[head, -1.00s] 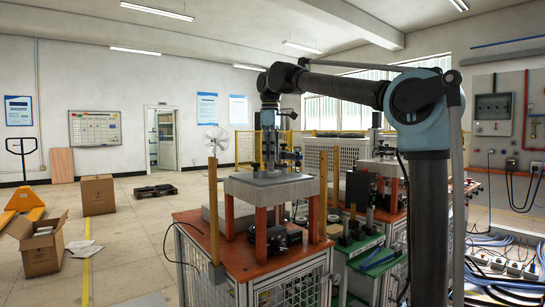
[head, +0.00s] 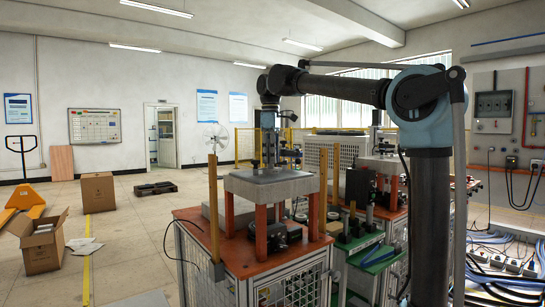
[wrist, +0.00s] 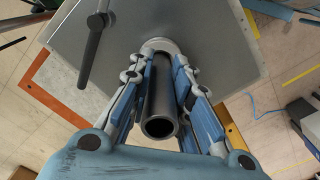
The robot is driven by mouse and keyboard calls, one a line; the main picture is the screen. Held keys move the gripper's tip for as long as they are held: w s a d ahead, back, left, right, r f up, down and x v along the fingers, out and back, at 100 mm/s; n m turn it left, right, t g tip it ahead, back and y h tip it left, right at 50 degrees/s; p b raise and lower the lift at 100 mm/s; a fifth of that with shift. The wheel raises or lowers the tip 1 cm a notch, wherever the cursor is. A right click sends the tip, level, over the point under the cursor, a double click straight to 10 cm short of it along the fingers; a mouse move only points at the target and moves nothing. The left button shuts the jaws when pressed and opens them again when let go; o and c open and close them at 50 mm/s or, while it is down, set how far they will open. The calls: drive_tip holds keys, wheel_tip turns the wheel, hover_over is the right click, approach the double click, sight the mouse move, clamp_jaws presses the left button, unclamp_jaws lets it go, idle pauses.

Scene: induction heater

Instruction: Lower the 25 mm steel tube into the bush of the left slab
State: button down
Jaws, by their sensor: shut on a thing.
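My gripper (wrist: 160,70) is shut on the dark hollow steel tube (wrist: 160,108), with one finger on each side. The tube's near open end faces the wrist camera. Its far end points at a pale round bush (wrist: 158,45) in the grey slab (wrist: 215,65); I cannot tell whether the end is inside the bush or just above it. In the head view my gripper (head: 269,158) is over the left slab (head: 262,187), which stands on orange posts. The tube is hard to make out there.
A dark rod with a handle (wrist: 93,45) is beside the tube in the wrist view. Wooden posts (head: 214,210) flank the slab's stand on the orange-topped bench (head: 195,217). A second station (head: 380,163) is to the right.

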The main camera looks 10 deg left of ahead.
drive_tip(key=shift+f, duration=0.75)
drive_tip(key=c, duration=1.4)
unclamp_jaws()
wheel_tip(320, 180, up, 12)
drive_tip(key=shift+w+d, duration=0.1)
